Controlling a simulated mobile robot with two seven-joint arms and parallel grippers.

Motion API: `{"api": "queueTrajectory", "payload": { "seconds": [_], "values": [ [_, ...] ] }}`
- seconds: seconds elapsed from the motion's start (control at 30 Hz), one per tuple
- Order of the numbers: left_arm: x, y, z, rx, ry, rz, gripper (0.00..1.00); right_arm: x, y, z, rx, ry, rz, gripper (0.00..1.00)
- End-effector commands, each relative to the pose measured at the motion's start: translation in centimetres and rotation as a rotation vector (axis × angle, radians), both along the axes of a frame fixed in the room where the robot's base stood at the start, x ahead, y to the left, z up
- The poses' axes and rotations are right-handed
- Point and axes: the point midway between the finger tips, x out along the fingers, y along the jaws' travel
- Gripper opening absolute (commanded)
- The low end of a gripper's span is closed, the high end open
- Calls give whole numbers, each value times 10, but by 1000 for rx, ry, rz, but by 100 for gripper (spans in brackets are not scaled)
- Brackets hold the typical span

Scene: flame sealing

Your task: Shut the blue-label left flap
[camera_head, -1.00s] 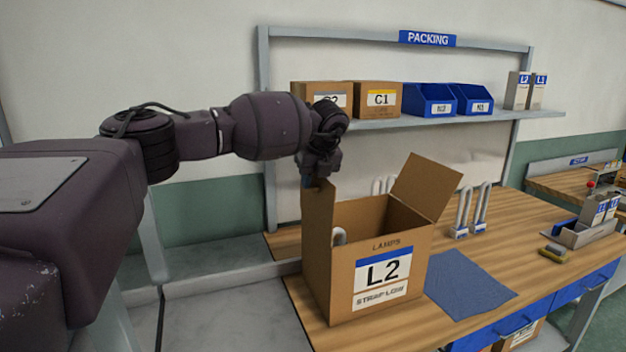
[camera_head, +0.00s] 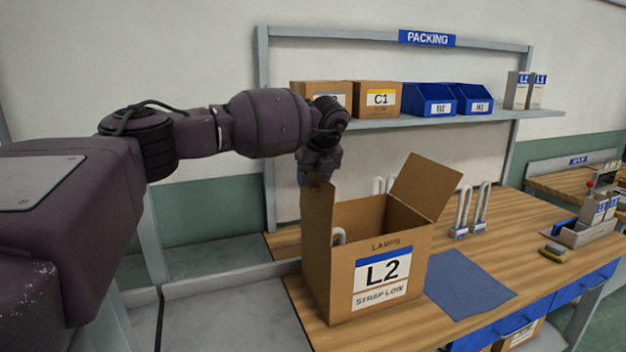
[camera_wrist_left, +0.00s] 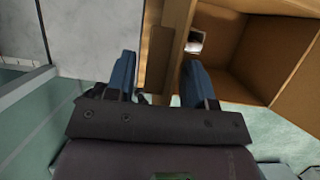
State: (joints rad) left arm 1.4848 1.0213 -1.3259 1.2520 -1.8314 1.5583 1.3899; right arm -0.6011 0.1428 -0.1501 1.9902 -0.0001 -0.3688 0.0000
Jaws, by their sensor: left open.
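An open cardboard box (camera_head: 341,283) marked L2, with a blue-striped label (camera_head: 382,272), stands on the wooden bench. Its left flap (camera_head: 317,222) stands upright at the box's left side. The right flap (camera_head: 426,187) is raised and leans outward. My left gripper (camera_head: 314,181) is at the top edge of the left flap. In the left wrist view its two blue fingers (camera_wrist_left: 160,78) are apart, with the flap's narrow brown edge (camera_wrist_left: 159,58) between them. I cannot tell whether either finger touches it. My right gripper is not in view.
White looped lamps (camera_head: 472,208) stand behind the box. A blue cloth (camera_head: 462,284) lies to its right. A shelf (camera_head: 520,115) with boxes and blue bins is behind. Another white lamp part shows inside the box (camera_head: 341,236). The bench is clear between lamps and caddy.

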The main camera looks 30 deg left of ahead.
Motion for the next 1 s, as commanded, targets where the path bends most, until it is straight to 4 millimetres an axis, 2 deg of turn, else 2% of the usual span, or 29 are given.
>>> {"api": "queueTrajectory", "payload": {
  "seconds": [0.5,0.7,1.0],
  "values": [
    [-17,-28,78,0,-2,-1,49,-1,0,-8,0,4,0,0],
    [-21,-32,91,0,-1,0,49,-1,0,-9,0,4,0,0],
    [-21,-33,93,-1,-1,0,49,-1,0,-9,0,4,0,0]
  ]
}}
